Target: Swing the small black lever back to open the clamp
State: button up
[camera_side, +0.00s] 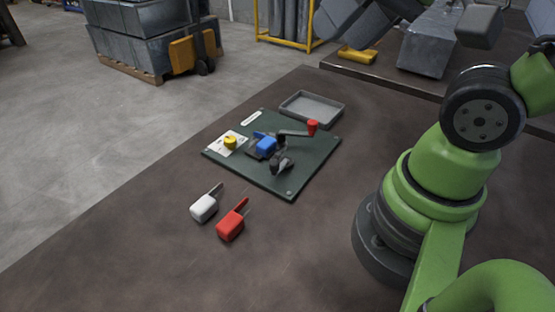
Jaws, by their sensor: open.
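The clamp stands on a dark green plate (300,180) on the brown table. A blue block (266,145) sits in its middle. A small dark piece that looks like the black lever (282,162) sticks up just on the near side of the blue block. A grey arm with a red knob (312,126) reaches to the right behind it. I cannot tell whether the clamp is shut.
A yellow knob (230,143) stands on a white label at the plate's left. A shallow grey tray (312,110) lies behind the plate. The table's near part is clear.

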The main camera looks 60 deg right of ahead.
jog(key=w+f+m+g+h, duration=0.1)
jog(key=w+f+m+g, duration=0.35)
jog(key=w+f, duration=0.2)
jog(key=m+g+h, duration=0.1)
jog(key=m+g, duration=0.1)
jog(key=m, duration=0.2)
send_over(274, 162)
notch_tip(274, 162, down, 10)
jog(key=r, duration=0.1)
notch_tip(274, 162, down, 11)
jog(key=shift+r, duration=0.1)
grip_shut()
